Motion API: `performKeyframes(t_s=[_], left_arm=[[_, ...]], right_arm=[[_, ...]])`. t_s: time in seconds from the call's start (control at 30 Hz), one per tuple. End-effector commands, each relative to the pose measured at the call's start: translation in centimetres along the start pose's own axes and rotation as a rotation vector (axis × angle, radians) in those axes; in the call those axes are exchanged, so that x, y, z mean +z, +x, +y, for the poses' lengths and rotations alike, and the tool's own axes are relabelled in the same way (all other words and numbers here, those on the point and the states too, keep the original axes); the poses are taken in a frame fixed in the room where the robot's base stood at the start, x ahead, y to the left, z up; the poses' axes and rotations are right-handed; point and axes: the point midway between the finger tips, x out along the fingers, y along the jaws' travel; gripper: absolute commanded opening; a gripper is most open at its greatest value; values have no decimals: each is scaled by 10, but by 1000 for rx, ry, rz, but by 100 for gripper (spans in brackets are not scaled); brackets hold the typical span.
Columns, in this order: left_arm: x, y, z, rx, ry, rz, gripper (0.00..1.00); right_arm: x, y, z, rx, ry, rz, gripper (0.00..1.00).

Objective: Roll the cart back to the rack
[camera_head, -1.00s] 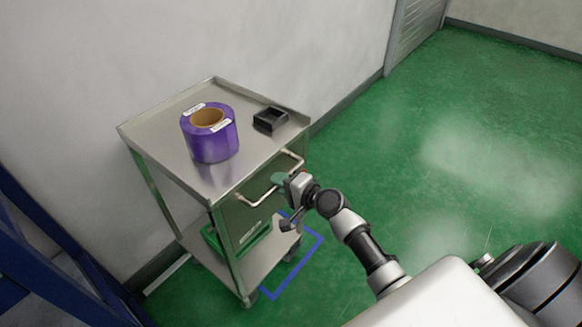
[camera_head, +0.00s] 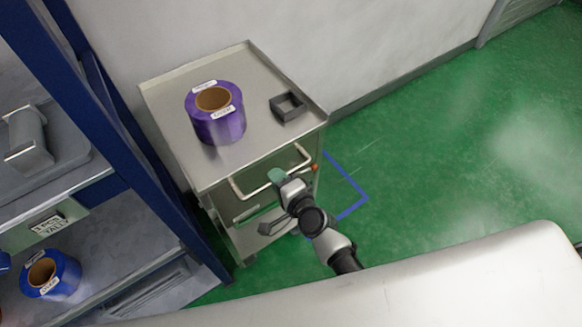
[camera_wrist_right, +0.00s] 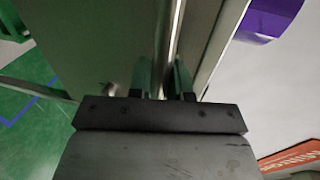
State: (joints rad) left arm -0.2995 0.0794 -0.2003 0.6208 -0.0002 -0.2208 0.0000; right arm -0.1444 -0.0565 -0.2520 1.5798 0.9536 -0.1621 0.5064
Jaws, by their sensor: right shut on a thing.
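The steel cart (camera_head: 170,105) stands against the wall, just right of the blue rack (camera_head: 112,115) in the head view. A purple roll (camera_head: 218,125) and a small dark open box (camera_head: 288,106) sit on its top. My right gripper (camera_head: 278,178) is at the cart's front handle (camera_head: 303,158), shut on its bar. In the right wrist view the two fingers (camera_wrist_right: 161,78) lie on either side of the handle bar (camera_wrist_right: 172,40). My left gripper is not in view.
The rack's shelves hold a blue roll (camera_head: 50,276) and a grey device (camera_head: 26,140). A blue floor outline (camera_head: 362,196) lies right of the cart. Green floor (camera_head: 440,140) is clear to the right. The wall (camera_head: 330,40) runs behind the cart.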

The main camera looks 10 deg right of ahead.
Motion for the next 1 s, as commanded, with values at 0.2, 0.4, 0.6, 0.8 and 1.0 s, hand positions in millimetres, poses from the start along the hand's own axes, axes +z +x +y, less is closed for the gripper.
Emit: performKeyframes(t_s=[0.2, 0.4, 0.6, 0.8, 1.0], left_arm=[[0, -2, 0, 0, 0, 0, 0], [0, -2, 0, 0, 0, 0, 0], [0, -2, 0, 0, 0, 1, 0], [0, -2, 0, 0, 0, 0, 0], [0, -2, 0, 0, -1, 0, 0]], right_arm=[[8, 0, 2, 4, -1, 0, 0], [10, 0, 2, 4, 0, -2, 0], [10, 0, 2, 4, 1, -3, 30], [9, 0, 1, 2, -1, 0, 43], [8, -2, 1, 1, -1, 2, 43]])
